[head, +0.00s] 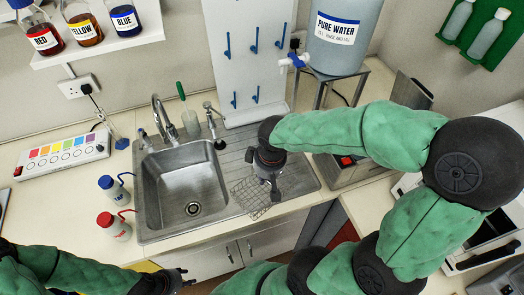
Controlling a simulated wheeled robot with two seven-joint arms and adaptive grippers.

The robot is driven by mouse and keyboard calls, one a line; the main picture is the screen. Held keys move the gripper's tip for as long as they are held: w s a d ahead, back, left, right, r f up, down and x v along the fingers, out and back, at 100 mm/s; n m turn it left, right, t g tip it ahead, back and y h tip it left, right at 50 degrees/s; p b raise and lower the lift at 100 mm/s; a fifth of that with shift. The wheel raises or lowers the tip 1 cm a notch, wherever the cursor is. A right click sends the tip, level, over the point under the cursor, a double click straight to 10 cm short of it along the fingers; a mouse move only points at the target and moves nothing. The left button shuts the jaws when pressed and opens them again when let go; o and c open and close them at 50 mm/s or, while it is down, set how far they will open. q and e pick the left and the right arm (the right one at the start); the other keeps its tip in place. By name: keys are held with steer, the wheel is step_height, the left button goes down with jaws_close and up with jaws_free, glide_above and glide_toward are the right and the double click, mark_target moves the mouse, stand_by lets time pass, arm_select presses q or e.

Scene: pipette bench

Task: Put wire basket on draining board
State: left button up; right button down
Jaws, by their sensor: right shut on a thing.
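The wire basket (247,196) is a small grey mesh thing over the front part of the steel draining board (233,160), right of the sink bowl. I cannot tell whether it rests on the board or hangs just above it. My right gripper (274,192) points down over the board and is shut on the basket; the wrist and fingers hide the basket's right part. My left gripper (184,281) is low in the picture, in front of the cabinet doors and away from the basket. Its fingers are too dark and small to read.
The sink bowl (180,185) with its tap (160,112) lies left of the board. A blue-capped bottle (115,190) and a red-capped bottle (113,227) stand left of it. A pegboard (245,60) and the pure water tank (343,30) stand behind.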

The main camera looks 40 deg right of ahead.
steer(key=w+d+f, duration=0.1)
steer(key=w+d, duration=0.1)
steer(key=w+d+f, duration=0.1)
steer(key=d, duration=0.1)
steer(key=w+d+f, duration=0.2)
steer(key=shift+w+d, duration=0.1)
steer(key=shift+w, duration=0.2)
steer(key=shift+w+d+f+b, duration=0.3)
steer(key=shift+w+d+f, duration=0.35)
steer(key=shift+f, duration=0.85)
steer(key=shift+w+d+f+b, duration=0.25)
steer(key=shift+w+d+f, duration=0.35)
steer(key=shift+f, duration=0.9)
steer(key=shift+w+d+f+b, duration=0.3)
steer(key=shift+w+d+f, duration=0.3)
steer(key=shift+f, duration=0.9)
steer(key=shift+s, duration=0.1)
